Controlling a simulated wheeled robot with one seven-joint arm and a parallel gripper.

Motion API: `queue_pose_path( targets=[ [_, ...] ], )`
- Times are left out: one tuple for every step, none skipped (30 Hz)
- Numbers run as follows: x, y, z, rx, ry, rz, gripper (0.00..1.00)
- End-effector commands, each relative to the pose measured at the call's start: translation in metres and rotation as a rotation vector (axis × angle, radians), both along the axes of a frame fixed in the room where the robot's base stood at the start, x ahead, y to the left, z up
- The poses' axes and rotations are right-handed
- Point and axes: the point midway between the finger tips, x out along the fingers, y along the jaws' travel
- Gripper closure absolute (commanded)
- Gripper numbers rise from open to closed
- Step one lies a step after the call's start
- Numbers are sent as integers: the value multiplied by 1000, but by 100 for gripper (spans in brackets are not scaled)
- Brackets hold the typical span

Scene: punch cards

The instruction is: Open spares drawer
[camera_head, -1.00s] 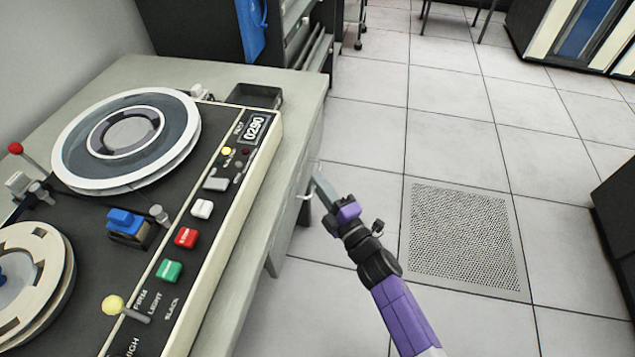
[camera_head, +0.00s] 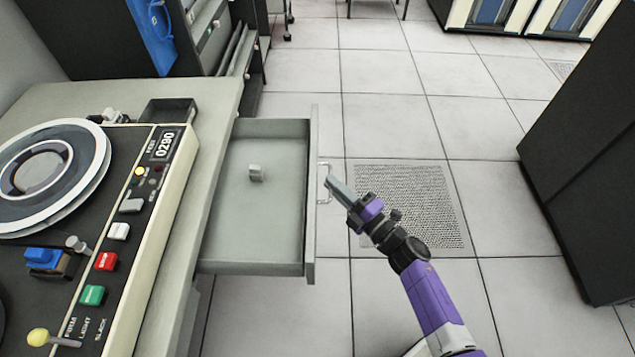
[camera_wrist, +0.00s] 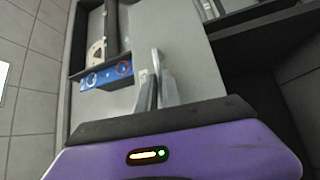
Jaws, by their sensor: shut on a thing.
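The spares drawer (camera_head: 225,235) stands pulled out from the right side of the desk in the head view. A small grey piece (camera_head: 256,173) lies inside it, and the rest of its floor looks bare. The pale bar handle (camera_head: 323,168) is on the drawer's front panel (camera_head: 312,225). My gripper (camera_head: 331,181) is at the handle from the right, its fingers shut on it. The fingers also show in the wrist view (camera_wrist: 157,85), where the grip on the handle is hard to make out.
The desk (camera_head: 215,115) carries a tape deck with reels and coloured buttons (camera_head: 106,262). A dark cabinet (camera_head: 590,150) stands at the right. Tiled floor with a perforated panel (camera_head: 440,215) lies clear between drawer and cabinet.

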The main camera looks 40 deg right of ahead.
Motion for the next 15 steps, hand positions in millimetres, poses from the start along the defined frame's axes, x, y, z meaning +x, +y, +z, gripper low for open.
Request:
queue_pose_path(
  targets=[
    [-3,-3,-1,-1,3,-1,100],
    [-4,-5,-1,-1,3,-1,100],
    [-5,-6,-1,-1,3,0,100],
    [-6,-7,-1,-1,3,0,100],
    [-6,-8,-1,-1,2,0,100],
    [-7,-8,-1,-1,2,1,100],
    [-7,-9,-1,-1,2,1,100],
    [-7,-9,-1,0,2,1,100],
    [-7,-9,-1,0,2,1,100],
    [-7,-9,-1,0,2,1,100],
    [-7,-9,-1,0,2,1,100],
    [-7,-9,-1,0,2,1,100],
    [-7,-9,-1,0,2,1,100],
    [-7,-9,-1,0,2,1,100],
    [-7,-9,-1,0,2,1,100]
  ],
)
